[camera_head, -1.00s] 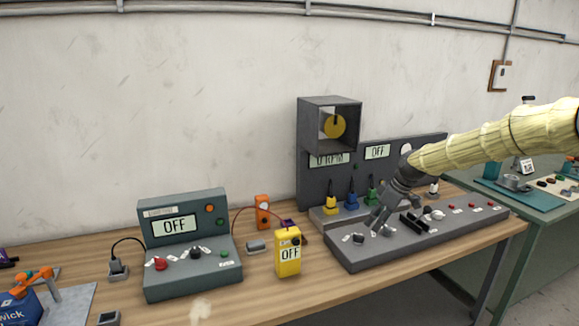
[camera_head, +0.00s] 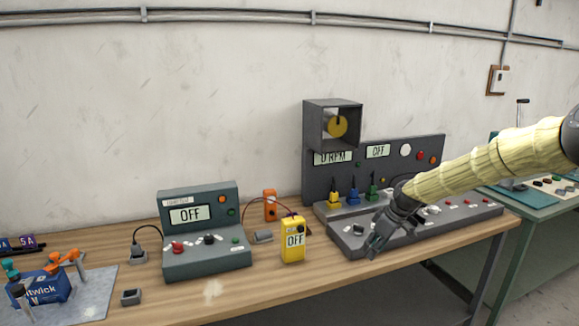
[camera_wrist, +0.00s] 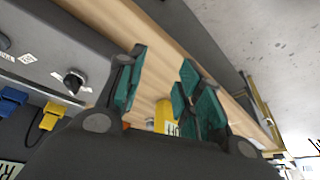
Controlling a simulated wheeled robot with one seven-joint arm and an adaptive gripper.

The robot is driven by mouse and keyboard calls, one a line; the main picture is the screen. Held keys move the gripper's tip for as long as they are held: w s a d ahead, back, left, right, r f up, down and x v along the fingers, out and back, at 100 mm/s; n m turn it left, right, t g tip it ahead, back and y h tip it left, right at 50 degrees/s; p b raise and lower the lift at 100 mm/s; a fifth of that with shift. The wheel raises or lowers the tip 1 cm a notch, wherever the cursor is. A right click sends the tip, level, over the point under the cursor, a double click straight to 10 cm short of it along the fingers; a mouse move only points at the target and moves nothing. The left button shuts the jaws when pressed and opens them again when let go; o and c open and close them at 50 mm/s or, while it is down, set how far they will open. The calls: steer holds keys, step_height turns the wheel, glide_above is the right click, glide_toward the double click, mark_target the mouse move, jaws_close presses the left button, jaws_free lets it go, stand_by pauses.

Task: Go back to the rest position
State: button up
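My gripper (camera_head: 377,247) is at the end of my yellow-sleeved arm, which reaches in from the right in the head view. It hangs over the front edge of the grey control console (camera_head: 435,226). In the wrist view the two teal-padded fingers (camera_wrist: 158,95) stand apart with a gap between them, and nothing is held. The wooden table edge and part of a yellow meter (camera_wrist: 166,117) show beyond the fingers. A black knob (camera_wrist: 74,80) on the console is to the left in that view.
The yellow multimeter (camera_head: 293,240) reads OFF and stands left of my gripper. A grey-green power unit (camera_head: 205,259) is further left. Behind the console stand a panel with displays (camera_head: 400,170) and a fan box (camera_head: 331,125). A green table (camera_head: 535,225) is at the right.

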steer(key=s+a+f+m+g, duration=0.1)
steer(key=s+a+f+m, duration=0.25)
steer(key=s+f, duration=1.1)
steer(key=s+a+f+m, duration=0.2)
steer(key=s+a+f, duration=0.3)
steer(key=s+f, duration=0.95)
steer(key=s+d+f+m+h, duration=0.1)
steer(key=s+d+f+m, duration=0.1)
steer(key=s, duration=1.3)
steer(key=s+d+f+m+g+h, duration=0.1)
steer(key=s+d+f+m+h, duration=0.1)
steer(key=s, duration=1.3)
steer(key=shift+s+d+f, duration=0.15)
steer(key=shift+f, duration=0.05)
